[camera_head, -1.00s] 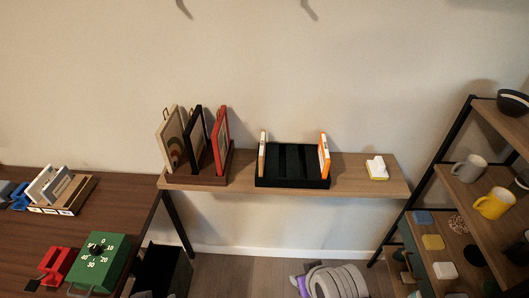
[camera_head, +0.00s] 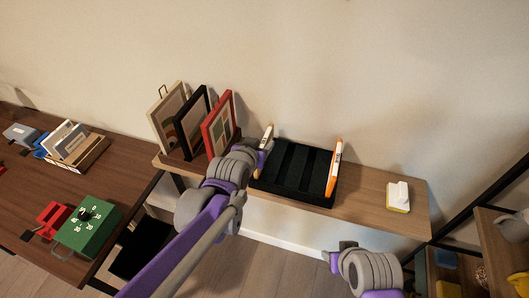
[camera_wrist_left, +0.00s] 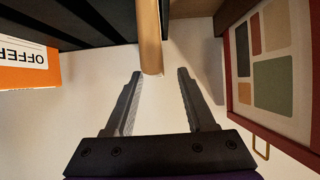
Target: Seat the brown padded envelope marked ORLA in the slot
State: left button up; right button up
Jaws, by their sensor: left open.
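A black slotted rack (camera_head: 291,200) sits on the wall shelf. A thin brown item (camera_head: 266,135), which may be the padded envelope, stands upright at the rack's left end; no ORLA marking is readable. In the left wrist view its brown edge (camera_wrist_left: 151,40) shows just beyond and between the fingertips. My left gripper (camera_wrist_left: 160,74) is open and empty at that edge. In the head view my left gripper (camera_head: 262,155) is at the rack's left end, partly hidden by its own wrist. My right gripper (camera_head: 329,259) is low in front of the shelf, its jaws unclear.
An orange-and-white item (camera_head: 334,168) stands at the rack's right end, lettered OFFER in the wrist view (camera_wrist_left: 25,66). Picture frames, including a red one (camera_head: 218,124), stand close left of my gripper. A white-and-yellow object (camera_head: 398,198) lies right on the shelf (camera_head: 365,200).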

aim_at(267, 139)
pick_arm(q)
jog(key=shift+x, duration=2.95)
jog(key=shift+s+d, duration=0.1)
jog(key=shift+s, duration=0.05)
jog(key=shift+c, duration=0.2)
grip_shut()
